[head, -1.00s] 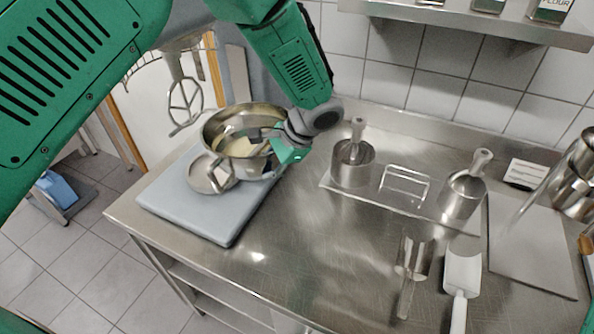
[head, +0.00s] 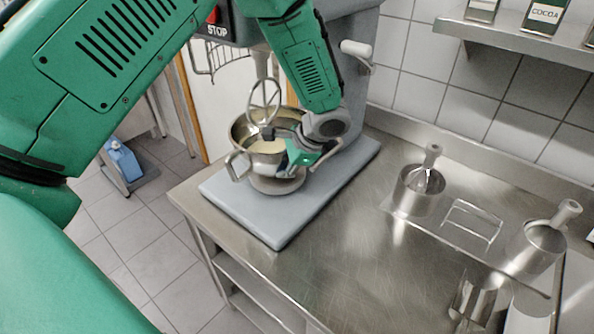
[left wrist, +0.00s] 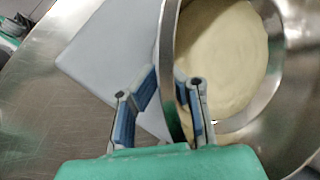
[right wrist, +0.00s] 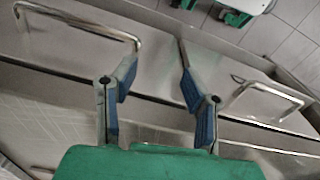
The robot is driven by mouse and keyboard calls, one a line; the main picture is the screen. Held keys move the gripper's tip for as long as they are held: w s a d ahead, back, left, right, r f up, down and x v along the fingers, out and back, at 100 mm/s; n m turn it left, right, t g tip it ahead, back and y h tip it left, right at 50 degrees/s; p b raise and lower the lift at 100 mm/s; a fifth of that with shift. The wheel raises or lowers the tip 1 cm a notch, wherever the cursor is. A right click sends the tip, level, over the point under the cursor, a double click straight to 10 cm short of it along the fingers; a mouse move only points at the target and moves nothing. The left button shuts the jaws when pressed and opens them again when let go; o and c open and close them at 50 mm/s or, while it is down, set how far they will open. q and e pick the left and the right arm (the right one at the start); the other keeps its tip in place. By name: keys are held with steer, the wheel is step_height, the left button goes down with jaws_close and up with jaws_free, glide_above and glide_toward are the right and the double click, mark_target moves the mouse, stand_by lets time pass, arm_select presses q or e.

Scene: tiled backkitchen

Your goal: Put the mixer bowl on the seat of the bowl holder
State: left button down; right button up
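The steel mixer bowl (head: 238,132), with pale dough or batter inside, is upright at the mixer in the head view, below the whisk (head: 264,100). The round seat of the bowl holder (head: 277,186) shows under the bowl; whether the two touch is hard to tell. My left gripper (head: 303,160) is at the bowl's right side. In the left wrist view its fingers (left wrist: 163,85) straddle the bowl's wall, close against it. My right gripper (right wrist: 157,75) is open and empty above a steel surface with wire handles; it is outside the head view.
The mixer's grey base (head: 235,208) stands on the steel counter (head: 340,270). To the right are two steel pots with handled tools (head: 420,190) (head: 540,245), a wire rack (head: 472,222) and scoops (head: 475,300). A shelf is above. The counter's front middle is clear.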

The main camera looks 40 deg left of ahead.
arm_select(q)
steer(key=shift+b+x, duration=0.4)
steer(key=shift+x, duration=0.75)
steer(key=shift+d+f+b, duration=0.15)
steer(key=shift+f+b, duration=0.1)
steer(key=shift+b, duration=0.05)
steer(key=shift+d, duration=0.2)
steer(key=shift+w+d, duration=0.2)
steer(key=shift+d, duration=0.35)
steer(key=c, duration=2.1)
jaws_free()
steer(key=shift+s+f, duration=0.1)
steer(key=shift+s, duration=0.05)
steer(key=o, duration=0.4)
steer(key=shift+a, duration=0.15)
steer(key=shift+s+a, duration=0.1)
steer(key=shift+a, duration=0.05)
arm_select(e)
steer(key=shift+s+a+f, duration=0.1)
steer(key=shift+a+f, duration=0.1)
steer(key=shift+f, duration=0.3)
steer(key=shift+a+f, duration=0.2)
steer(key=shift+f, duration=0.25)
